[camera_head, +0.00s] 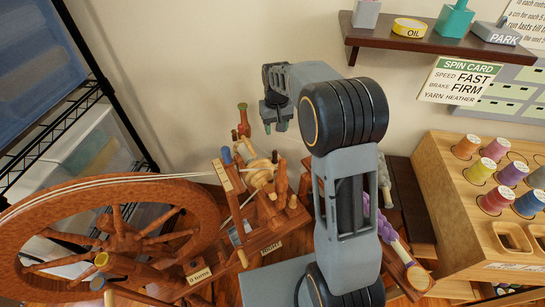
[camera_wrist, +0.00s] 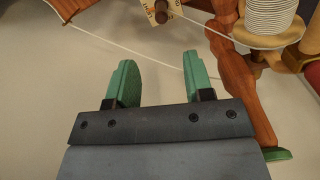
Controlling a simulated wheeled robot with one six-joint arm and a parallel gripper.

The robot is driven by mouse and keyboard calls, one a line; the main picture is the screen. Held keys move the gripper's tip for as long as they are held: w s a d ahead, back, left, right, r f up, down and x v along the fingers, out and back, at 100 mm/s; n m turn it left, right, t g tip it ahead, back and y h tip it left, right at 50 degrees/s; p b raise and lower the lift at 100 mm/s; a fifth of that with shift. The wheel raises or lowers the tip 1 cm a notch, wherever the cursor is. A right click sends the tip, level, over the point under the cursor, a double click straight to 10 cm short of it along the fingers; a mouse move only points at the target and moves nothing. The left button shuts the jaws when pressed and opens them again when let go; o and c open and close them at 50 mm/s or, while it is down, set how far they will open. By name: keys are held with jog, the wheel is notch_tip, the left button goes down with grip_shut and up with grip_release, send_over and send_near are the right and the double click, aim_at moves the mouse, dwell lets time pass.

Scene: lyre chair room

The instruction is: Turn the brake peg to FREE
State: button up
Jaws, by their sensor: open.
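A wooden spinning wheel (camera_head: 110,232) stands at the left in the head view. Its upright carries a pale lettered plate (camera_head: 227,176) and a blue-topped peg (camera_head: 226,155). In the wrist view a lettered plate (camera_wrist: 149,6) with a dark round knob (camera_wrist: 161,17) shows at the top edge. I cannot tell which peg is the brake peg or read FREE. My gripper (camera_head: 275,122) hangs above and behind the spinning head. In the wrist view my gripper (camera_wrist: 160,78) has its green fingers apart, with nothing between them. A pale cord passes just beyond the fingertips.
A white bobbin (camera_wrist: 270,18) and a turned wooden post (camera_wrist: 240,75) stand close to the right finger. A wall shelf (camera_head: 435,38) is at upper right. A wooden rack (camera_head: 455,195) of coloured spools stands at right, a wire shelf (camera_head: 75,110) at left.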

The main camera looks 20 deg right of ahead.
aim_at(275, 151)
jog(key=f+b, duration=0.2)
jog(key=f, duration=0.5)
jog(key=f+b, duration=0.1)
jog(key=f, duration=0.6)
jog(key=shift+w+a+f+b, duration=0.1)
jog(key=shift+w+f+b, duration=0.1)
jog(key=shift+f+b, duration=0.15)
jog(key=shift+r, duration=0.1)
grip_shut()
